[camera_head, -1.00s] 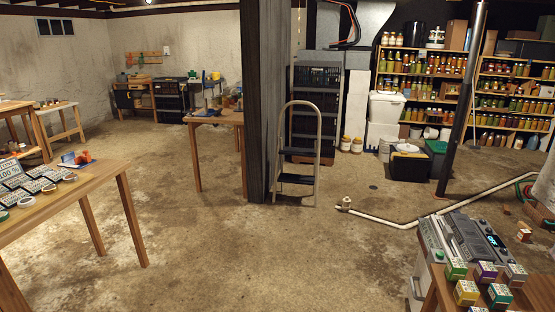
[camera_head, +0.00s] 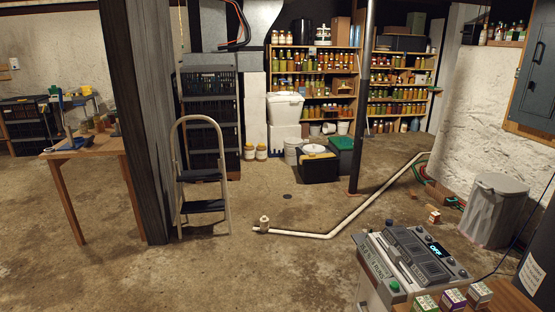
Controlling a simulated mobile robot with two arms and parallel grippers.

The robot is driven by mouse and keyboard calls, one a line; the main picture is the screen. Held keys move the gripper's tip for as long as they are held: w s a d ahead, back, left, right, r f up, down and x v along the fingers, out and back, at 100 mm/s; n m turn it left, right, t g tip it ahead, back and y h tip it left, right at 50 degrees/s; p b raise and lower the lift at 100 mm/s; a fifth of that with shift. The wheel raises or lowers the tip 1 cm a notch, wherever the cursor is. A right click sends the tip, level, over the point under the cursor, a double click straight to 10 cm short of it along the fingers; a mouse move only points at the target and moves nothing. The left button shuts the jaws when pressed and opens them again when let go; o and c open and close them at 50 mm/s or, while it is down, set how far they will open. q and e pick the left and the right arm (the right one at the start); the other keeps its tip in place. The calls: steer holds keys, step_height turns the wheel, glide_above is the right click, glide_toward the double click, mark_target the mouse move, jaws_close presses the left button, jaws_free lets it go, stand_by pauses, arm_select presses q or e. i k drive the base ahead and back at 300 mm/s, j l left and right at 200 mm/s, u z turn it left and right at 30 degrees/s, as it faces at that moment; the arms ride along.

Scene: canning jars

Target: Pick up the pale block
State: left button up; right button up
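A small pale block (camera_head: 433,216) with reddish-brown marks sits on the concrete floor at the right, between the white pipe and the grey machine. It is too small to tell for sure that it is the block named in the task. Neither of my grippers is in view.
A white pipe (camera_head: 330,236) runs along the floor. A grey machine (camera_head: 412,257) and small boxes (camera_head: 453,298) on a wooden table stand at the lower right. A grey bin (camera_head: 494,210) is at the right, a step stool (camera_head: 201,178) left of centre.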

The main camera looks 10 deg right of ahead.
mark_target(428, 207)
steer(key=i+z, duration=0.1)
steer(key=i, duration=1.05)
steer(key=i+z, duration=0.15)
steer(key=i, duration=1)
steer(key=i+z, duration=0.3)
steer(key=i, duration=0.25)
steer(key=i+z, duration=0.25)
steer(key=i, duration=0.25)
steer(key=i+j+z, duration=0.3)
steer(key=i, duration=0.25)
steer(key=i+j+z, duration=0.3)
steer(key=i, duration=0.2)
steer(key=i+l+z, duration=0.1)
steer(key=i+z, duration=0.3)
steer(key=i, duration=0.15)
steer(key=i+z, duration=0.4)
steer(key=i, duration=0.15)
steer(key=i+j+z, duration=0.3)
steer(key=i+z, duration=0.15)
steer(key=i, duration=0.1)
